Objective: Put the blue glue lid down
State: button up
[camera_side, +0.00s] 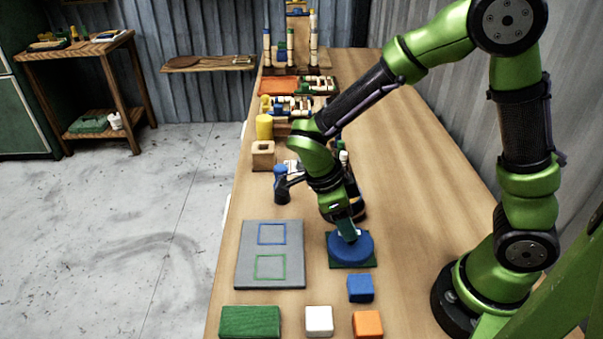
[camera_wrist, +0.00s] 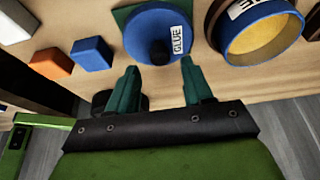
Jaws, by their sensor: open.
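The blue glue lid (camera_wrist: 145,30) lies flat on a dark green mat (camera_wrist: 121,14), with its GLUE label and black knob facing up. In the side view the lid (camera_side: 362,248) is on the same green mat (camera_side: 368,264), partly covered by my gripper (camera_side: 348,232). In the wrist view my gripper (camera_wrist: 158,78) is open, its two green fingertips apart and pointing toward the lid, with the knob between their lines. Nothing is held between the fingers. The open glue pot (camera_wrist: 262,42), with a blue rim and yellow inside, stands right of the lid.
A blue cube (camera_side: 360,288), orange cube (camera_side: 367,324), white cube (camera_side: 319,320) and green block (camera_side: 250,321) lie at the near end. A grey board (camera_side: 248,239) with square outlines lies to the left. Beyond are a wooden box (camera_side: 263,157) and yellow cylinder (camera_side: 264,127).

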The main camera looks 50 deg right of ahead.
jog(key=v, duration=0.8)
notch_tip(320, 180, up, 6)
jog(key=n+t+y, duration=0.3)
jog(key=n+t, duration=0.1)
jog(key=n, duration=0.5)
send_over(344, 243)
jog(key=s+d+r+n+t+y, duration=0.2)
jog(key=s+r+n+t, duration=0.2)
jog(key=n, duration=1)
jog(key=shift+d+r+t, duration=0.15)
jog(key=shift+d+t, duration=0.05)
jog(key=shift+t, duration=1)
